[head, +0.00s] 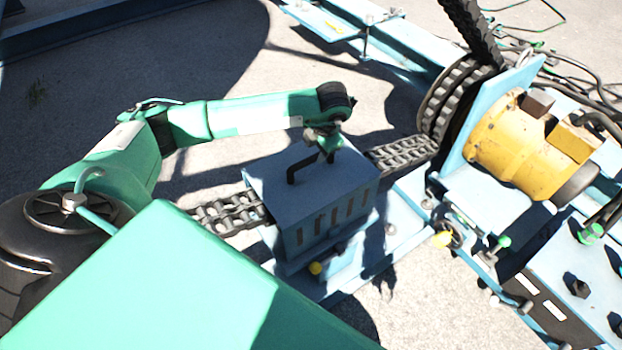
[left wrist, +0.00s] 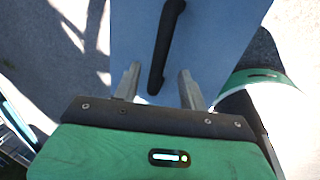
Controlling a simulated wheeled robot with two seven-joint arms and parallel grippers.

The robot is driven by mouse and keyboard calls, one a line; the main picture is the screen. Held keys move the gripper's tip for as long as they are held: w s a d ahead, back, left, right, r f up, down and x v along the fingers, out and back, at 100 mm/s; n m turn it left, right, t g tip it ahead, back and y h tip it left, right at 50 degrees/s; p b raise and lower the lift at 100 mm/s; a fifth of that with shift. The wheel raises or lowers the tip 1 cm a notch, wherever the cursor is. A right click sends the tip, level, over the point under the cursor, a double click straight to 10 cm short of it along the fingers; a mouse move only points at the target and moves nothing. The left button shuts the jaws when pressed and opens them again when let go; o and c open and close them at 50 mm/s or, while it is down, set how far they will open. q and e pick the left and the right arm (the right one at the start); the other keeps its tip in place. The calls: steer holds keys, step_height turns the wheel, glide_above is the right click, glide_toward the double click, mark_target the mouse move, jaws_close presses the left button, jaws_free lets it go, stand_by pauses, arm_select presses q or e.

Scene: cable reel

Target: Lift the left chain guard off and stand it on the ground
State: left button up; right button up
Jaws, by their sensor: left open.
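The chain guard (head: 318,200) is a blue-grey box with slots in its front side and a black bar handle (head: 298,166) on top. It sits over the chain on a blue frame. My left gripper (head: 324,154) is above the guard's top, at the handle. In the left wrist view, the open fingers of my left gripper (left wrist: 160,72) lie on either side of the black handle (left wrist: 165,45), over the guard's flat top (left wrist: 212,35). From these views I cannot tell whether the fingers touch the handle. My right gripper is not in view.
The chain (head: 232,213) comes out on both sides of the guard and runs to a sprocket (head: 455,95) beside a yellow motor (head: 530,135). A blue control box (head: 570,285) stands at the lower right. Bare ground (head: 415,310) shows in front of the frame.

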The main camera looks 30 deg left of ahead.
mark_target(312, 158)
arm_select(q)
steer(key=shift+x, duration=1.1)
steer(key=x, duration=0.3)
steer(key=shift+a+f+p, duration=0.15)
steer(key=shift+f+p, duration=0.15)
steer(key=shift+p, duration=0.1)
steer(key=shift+w+a+f, duration=0.1)
steer(key=shift+a+f, duration=0.05)
steer(key=shift+f, duration=0.4)
jaws_close()
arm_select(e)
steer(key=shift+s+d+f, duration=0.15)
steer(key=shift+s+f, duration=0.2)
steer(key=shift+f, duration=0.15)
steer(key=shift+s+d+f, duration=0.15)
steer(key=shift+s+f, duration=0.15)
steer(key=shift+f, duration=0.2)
arm_select(q)
steer(key=shift+r, duration=0.15)
